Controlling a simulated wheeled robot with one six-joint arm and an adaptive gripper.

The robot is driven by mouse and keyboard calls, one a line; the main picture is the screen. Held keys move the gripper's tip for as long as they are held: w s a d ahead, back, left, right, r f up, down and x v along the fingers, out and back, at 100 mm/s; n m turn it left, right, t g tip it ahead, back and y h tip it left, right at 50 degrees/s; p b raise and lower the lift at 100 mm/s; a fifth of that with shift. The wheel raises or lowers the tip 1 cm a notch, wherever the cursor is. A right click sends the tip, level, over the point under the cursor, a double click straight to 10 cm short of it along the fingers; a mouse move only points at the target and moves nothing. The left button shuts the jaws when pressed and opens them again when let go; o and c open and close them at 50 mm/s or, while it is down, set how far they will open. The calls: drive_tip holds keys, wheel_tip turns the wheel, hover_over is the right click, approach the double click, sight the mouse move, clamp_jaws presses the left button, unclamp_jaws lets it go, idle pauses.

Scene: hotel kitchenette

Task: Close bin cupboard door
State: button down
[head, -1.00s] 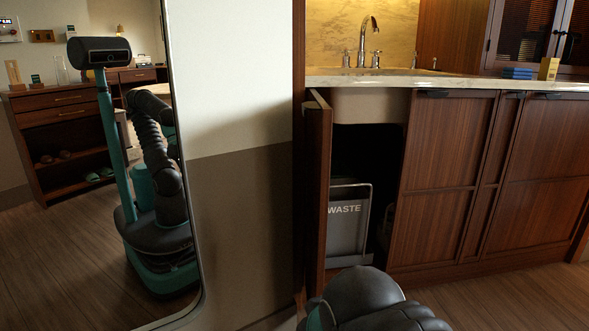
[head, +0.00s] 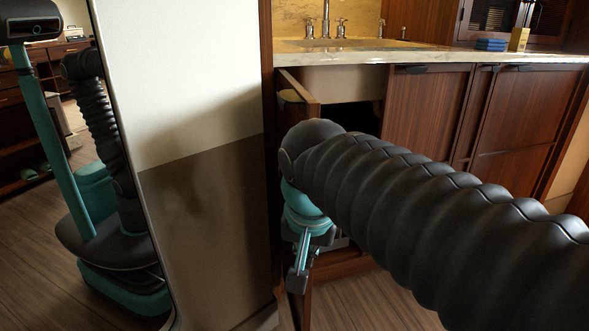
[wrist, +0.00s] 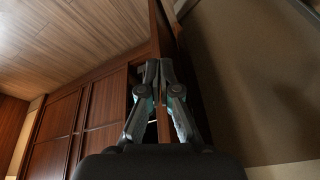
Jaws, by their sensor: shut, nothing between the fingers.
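The bin cupboard door (head: 299,87) is brown wood and stands open at the left end of the counter in the head view. Beside it the dark cupboard opening (head: 358,115) shows. My arm covers most of the door's face and the bin inside. My gripper (head: 297,284) points down in front of the lower part of the door in the head view; whether it touches the door I cannot tell. In the wrist view my gripper (wrist: 157,66) has its fingertips together and empty, with the door (wrist: 164,32) just beyond them.
A wall (head: 210,190) and a tall mirror stand close to the left of the door. Closed cabinet doors (head: 428,115) line the front to the right. The marble counter (head: 400,56) with a sink tap (head: 326,20) runs above. Wooden floor (head: 370,302) lies in front.

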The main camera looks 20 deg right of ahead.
drive_tip(key=w+a+r+m+g+h+p, duration=0.2)
drive_tip(key=w+a+r+m+p, duration=0.1)
drive_tip(key=w+r+m, duration=0.45)
drive_tip(key=w+a+r+m+g+h+p, duration=0.2)
drive_tip(key=w+a+r+m+p, duration=0.1)
drive_tip(key=w+r+m, duration=0.4)
drive_tip(key=d+f+b, duration=0.1)
drive_tip(key=d+f, duration=0.6)
drive_tip(key=f, duration=0.1)
drive_tip(key=shift+s+d+f+b, duration=0.25)
drive_tip(key=shift+s+f+b, duration=0.05)
drive_tip(key=shift+s+f, duration=0.05)
drive_tip(key=shift+d+n, duration=0.1)
drive_tip(key=shift+n, duration=0.25)
